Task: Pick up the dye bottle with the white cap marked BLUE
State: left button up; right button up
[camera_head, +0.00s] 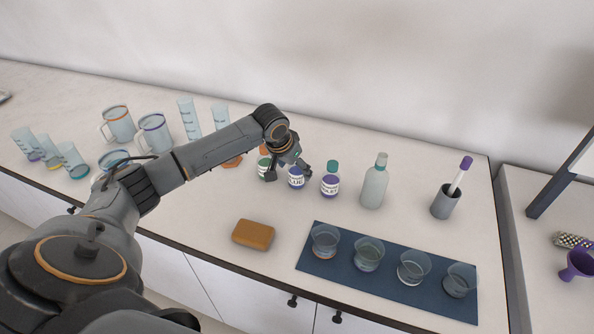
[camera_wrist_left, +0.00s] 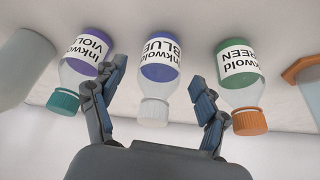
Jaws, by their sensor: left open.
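The BLUE dye bottle (camera_head: 296,182) stands upright on the bench in a short row, its white cap hidden by the gripper in the head view. In the left wrist view, which is upside down, the blue-filled bottle (camera_wrist_left: 160,66) shows whole with its white cap. My left gripper (camera_head: 298,166) is open at the bottle's upper part. In the wrist view its two fingers (camera_wrist_left: 159,74) reach up on either side of the bottle, with gaps visible between fingers and bottle. My right gripper is not in view.
The VIOLET bottle with teal cap (camera_head: 330,185) and GREEN bottle with orange cap (camera_wrist_left: 240,75) stand close on either side. A clear bottle (camera_head: 374,187) stands farther right. A brown block (camera_head: 253,235) and a blue mat (camera_head: 334,274) with glasses lie in front.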

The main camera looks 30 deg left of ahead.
aim_at(297, 171)
pick_arm(q)
jog(key=shift+p+x, duration=0.35)
jog(key=shift+x, duration=1.4)
jog(key=shift+w+r, duration=0.1)
jog(key=c, duration=1.3)
jog(key=shift+r, duration=0.1)
